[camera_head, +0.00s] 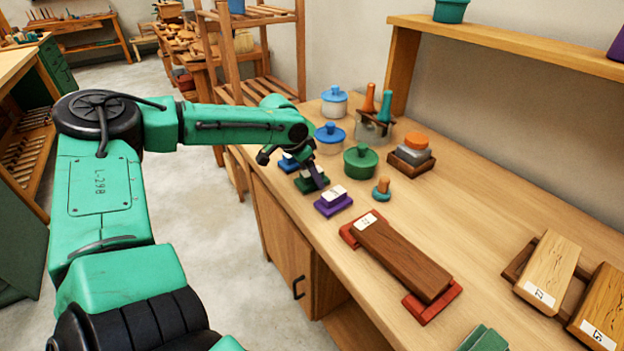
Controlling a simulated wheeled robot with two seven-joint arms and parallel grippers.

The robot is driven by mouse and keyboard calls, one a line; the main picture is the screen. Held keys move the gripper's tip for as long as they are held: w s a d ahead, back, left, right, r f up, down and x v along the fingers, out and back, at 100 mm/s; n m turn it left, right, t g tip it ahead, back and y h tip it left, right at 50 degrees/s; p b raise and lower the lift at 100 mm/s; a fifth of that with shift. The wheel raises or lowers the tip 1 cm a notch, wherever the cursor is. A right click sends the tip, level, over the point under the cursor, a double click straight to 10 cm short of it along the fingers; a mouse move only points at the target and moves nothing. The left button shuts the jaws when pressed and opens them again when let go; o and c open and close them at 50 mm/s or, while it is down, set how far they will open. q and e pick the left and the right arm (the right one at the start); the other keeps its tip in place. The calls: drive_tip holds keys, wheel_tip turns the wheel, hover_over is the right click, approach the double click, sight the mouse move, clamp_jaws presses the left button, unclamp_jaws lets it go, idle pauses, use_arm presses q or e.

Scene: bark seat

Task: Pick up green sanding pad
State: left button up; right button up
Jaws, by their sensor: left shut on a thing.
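The green sanding pad (307,185) is near the left edge of the workbench, between a blue pad (288,164) and a purple pad (333,202). My left gripper (313,180) comes down on it from above and is shut on it, with the fingers covering much of its top. I cannot tell whether the pad still touches the bench. My right gripper is not in view.
A green lidded pot (360,162) and blue lidded pots (329,138) stand just behind. A brown plank on red blocks (402,258) lies nearer. Labelled wood blocks (548,272) are at the right. Bare bench (470,215) lies between.

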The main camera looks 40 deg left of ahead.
use_arm(q)
wheel_tip(320, 180, up, 20)
drive_tip(key=p, duration=0.1)
